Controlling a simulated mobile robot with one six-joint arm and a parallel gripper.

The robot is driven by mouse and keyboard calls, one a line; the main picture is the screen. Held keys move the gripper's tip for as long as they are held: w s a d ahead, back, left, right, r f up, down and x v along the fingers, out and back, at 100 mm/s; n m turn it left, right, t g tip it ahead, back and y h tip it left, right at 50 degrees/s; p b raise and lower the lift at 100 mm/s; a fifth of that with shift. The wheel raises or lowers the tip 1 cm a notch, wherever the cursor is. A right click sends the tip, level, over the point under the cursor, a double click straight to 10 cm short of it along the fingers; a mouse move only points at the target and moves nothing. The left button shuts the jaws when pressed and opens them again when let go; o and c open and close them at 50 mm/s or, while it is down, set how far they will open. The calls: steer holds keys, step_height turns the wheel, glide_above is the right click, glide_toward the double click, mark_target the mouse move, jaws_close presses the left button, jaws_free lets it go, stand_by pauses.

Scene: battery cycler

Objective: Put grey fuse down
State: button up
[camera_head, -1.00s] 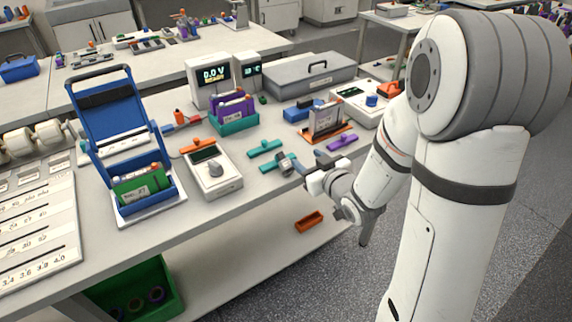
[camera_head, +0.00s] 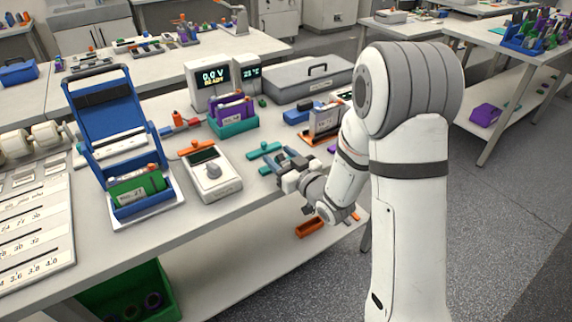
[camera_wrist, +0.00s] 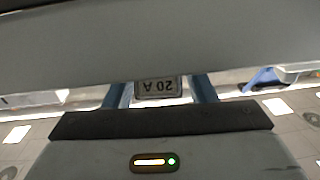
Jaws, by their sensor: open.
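My gripper (camera_head: 283,161) is over the right front part of the bench, low and close to the teal pieces. Its two blue-grey fingers stand apart in the wrist view (camera_wrist: 158,95). The grey fuse (camera_wrist: 158,88), with an upside-down "20 A" label, shows between the fingers. I cannot tell whether the fuse touches a finger or rests on the bench. In the head view my gripper hides most or all of the fuse. A teal piece (camera_head: 264,150) lies on the bench just behind my gripper.
A white meter with a grey knob (camera_head: 213,181) stands left of my gripper. A teal holder with purple cells (camera_head: 233,125) and an orange-based holder (camera_head: 324,127) stand behind. A blue carrier (camera_head: 105,110) is further left. The bench's front edge runs close below my gripper.

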steer(key=shift+w+a, duration=0.15)
steer(key=shift+c, duration=0.5)
jaws_close()
